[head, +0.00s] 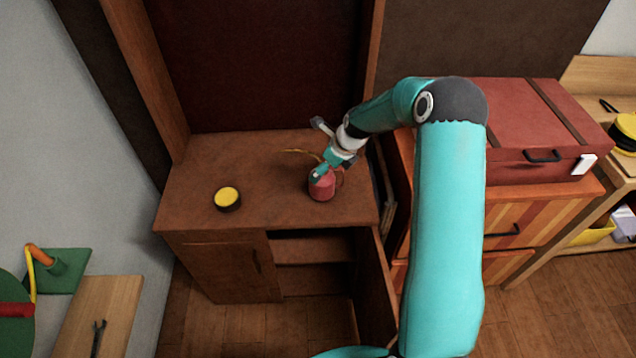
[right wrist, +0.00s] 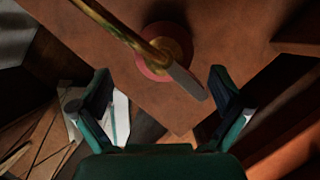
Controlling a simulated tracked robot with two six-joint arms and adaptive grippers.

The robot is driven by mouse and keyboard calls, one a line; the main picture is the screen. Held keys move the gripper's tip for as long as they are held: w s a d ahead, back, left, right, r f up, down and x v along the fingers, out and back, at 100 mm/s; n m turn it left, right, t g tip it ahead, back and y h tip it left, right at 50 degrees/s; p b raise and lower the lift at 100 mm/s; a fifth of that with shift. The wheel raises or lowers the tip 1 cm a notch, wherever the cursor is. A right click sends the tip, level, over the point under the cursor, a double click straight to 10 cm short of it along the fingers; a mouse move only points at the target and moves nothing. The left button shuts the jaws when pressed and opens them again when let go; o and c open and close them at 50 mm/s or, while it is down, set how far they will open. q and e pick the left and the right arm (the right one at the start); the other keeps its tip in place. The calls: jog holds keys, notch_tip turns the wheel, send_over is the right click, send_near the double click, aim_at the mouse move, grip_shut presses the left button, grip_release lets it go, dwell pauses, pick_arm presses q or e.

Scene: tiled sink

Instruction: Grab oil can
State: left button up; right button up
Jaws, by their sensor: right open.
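The oil can (head: 322,190) is red and stands on the brown cabinet top, near its right side. A thin yellowish spout (head: 298,151) reaches to the left behind it. My right gripper (head: 322,170) is just above the can in the head view and hides part of its top. In the right wrist view the right gripper (right wrist: 161,78) is open, with its fingers wide apart. The red can body (right wrist: 149,70) and its long spout (right wrist: 110,22) lie beyond the fingertips, roughly centred between them. I see no grip on the can. My left gripper is not in view.
A round tin with a yellow lid (head: 227,196) stands on the cabinet top (head: 270,208) to the left. The cabinet's door (head: 375,290) hangs open below. A red toolbox (head: 530,130) sits on drawers at the right. The cabinet top between tin and can is clear.

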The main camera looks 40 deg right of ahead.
aim_at(325, 187)
jog(key=shift+w+f, duration=0.2)
jog(key=shift+f, duration=0.25)
jog(key=x, duration=0.1)
jog(key=p+x, duration=0.1)
jog(key=x, duration=0.2)
jog(key=shift+w+d+f, duration=0.1)
jog(key=shift+d+f, duration=0.05)
jog(key=shift+d, duration=0.1)
jog(key=c, duration=1.4)
